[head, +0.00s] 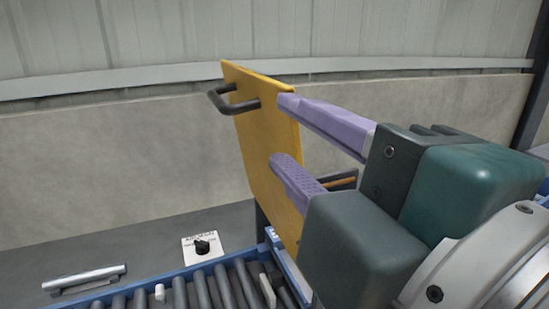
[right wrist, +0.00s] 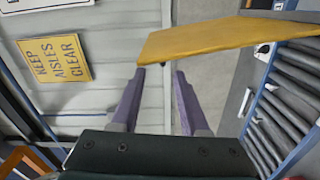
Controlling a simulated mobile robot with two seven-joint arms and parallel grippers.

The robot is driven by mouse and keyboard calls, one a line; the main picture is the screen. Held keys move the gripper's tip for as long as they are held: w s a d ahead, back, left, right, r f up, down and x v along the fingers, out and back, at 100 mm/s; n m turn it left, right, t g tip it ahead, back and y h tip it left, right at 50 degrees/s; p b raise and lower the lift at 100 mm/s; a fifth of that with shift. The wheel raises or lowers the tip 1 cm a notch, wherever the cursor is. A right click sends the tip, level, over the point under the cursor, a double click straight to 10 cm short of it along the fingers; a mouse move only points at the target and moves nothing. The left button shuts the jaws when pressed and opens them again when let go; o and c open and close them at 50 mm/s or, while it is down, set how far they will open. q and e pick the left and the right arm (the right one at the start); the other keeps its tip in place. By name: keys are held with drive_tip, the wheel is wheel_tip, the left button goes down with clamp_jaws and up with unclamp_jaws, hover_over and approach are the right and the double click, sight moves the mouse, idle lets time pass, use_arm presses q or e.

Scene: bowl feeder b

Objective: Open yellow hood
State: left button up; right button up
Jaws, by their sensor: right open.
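The yellow hood (head: 258,115) is a flat panel that stands steeply raised, slightly tilted, above the blue-framed roller unit. A dark bar handle (head: 233,103) sticks out from its left side near the top. My right gripper (head: 280,130) comes in from the right with its two purple fingers open and apart. Its fingertips are at the panel's right side; I cannot tell whether they touch it. In the right wrist view the yellow hood (right wrist: 220,38) lies just beyond the open fingertips (right wrist: 159,72), with nothing between them. My left gripper is not in view.
Grey rollers (head: 205,293) in a blue frame (head: 145,283) lie below the hood, with small white pieces on them. A black knob on a white plate (head: 203,247) and a metal bar (head: 84,279) sit on the grey surface at left. A wall (head: 110,155) stands behind.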

drive_tip(key=v, duration=0.7)
drive_tip(key=shift+s+b, duration=0.25)
drive_tip(key=shift+b, duration=0.05)
drive_tip(key=shift+d+r, duration=0.1)
idle(0.3)
